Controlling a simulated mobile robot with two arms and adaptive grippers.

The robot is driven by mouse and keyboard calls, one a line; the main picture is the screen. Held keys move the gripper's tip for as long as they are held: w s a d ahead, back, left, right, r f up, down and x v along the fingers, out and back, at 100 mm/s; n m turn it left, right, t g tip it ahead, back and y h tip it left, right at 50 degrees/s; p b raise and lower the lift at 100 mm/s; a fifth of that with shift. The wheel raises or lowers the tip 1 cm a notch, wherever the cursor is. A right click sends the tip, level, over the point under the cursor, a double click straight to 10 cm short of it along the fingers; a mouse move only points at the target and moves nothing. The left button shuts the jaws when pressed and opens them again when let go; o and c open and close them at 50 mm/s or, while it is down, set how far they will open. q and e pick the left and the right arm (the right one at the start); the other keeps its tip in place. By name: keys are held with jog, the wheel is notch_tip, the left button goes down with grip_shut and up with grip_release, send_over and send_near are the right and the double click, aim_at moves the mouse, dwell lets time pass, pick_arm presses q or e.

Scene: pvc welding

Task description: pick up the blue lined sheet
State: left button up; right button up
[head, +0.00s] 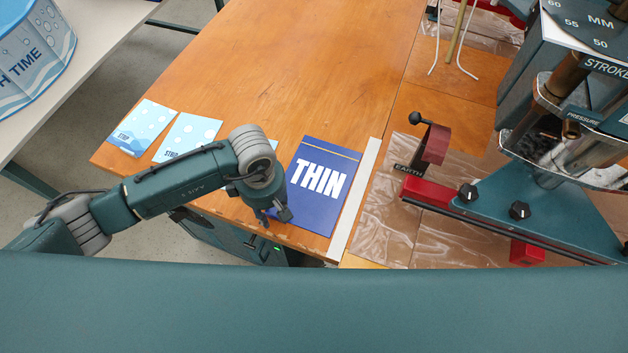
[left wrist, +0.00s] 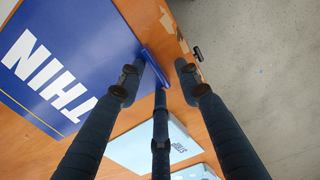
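The blue sheet (head: 317,205) lies flat on the wooden table, with "THIN" in white letters and a thin yellow line near its far edge. It also shows at the upper left of the left wrist view (left wrist: 85,35). My left gripper (head: 273,214) is at the sheet's near left corner, at the table's front edge. In the left wrist view its fingers (left wrist: 158,80) are spread apart. A narrow blue strip (left wrist: 156,66) shows between the fingertips along the sheet's edge; I cannot tell whether they touch it. My right gripper is not in view.
Light blue cards (head: 188,137) (head: 143,128) lie left of the sheet, one partly behind my left arm. A pale strip (head: 353,205) runs along the sheet's right side. A machine with a red clamp (head: 433,146) stands on the right. The table's middle is clear.

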pick_arm(q)
grip_shut()
jog(key=shift+w+r, duration=0.1)
